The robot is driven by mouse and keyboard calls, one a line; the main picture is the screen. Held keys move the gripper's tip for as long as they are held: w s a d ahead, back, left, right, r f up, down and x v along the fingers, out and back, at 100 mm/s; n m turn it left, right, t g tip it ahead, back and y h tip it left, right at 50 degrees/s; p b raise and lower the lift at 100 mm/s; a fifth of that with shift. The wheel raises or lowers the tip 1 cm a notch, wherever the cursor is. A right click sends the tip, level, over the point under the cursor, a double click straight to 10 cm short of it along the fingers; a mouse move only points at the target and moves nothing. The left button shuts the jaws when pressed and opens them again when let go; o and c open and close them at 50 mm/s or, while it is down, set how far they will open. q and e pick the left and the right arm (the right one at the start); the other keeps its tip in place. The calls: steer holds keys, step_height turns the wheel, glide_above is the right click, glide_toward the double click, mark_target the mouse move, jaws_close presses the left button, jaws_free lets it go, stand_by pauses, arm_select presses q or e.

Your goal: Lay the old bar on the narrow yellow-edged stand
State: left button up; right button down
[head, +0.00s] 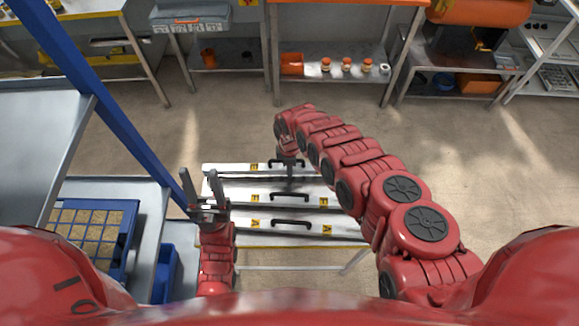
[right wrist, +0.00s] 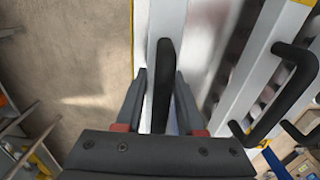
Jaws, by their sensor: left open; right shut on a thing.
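Three long silver bars with black handles and yellow letter labels lie side by side across the narrow yellow-edged stand (head: 290,243). My right gripper (head: 289,158) is shut on the black handle of the farthest bar (head: 232,169); in the right wrist view this handle (right wrist: 163,85) stands between the two fingers. I cannot tell whether this bar touches the stand or is slightly above it. The middle bar (head: 232,193) and near bar (head: 235,222) rest on the stand, their handles free. My left gripper (head: 203,188) is open and empty, pointing up at the stand's left end.
A blue seed tray (head: 122,235) with brown cells sits on a metal table at the left, beside a blue bin (head: 165,275). A blue post (head: 110,100) slants there. Shelves with an orange bin (head: 291,64) and jars stand at the back. The floor beyond the stand is clear.

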steer(key=shift+d, duration=0.45)
stand_by(0.6)
steer(key=shift+f, duration=0.35)
steer(key=shift+c, duration=2.2)
jaws_free()
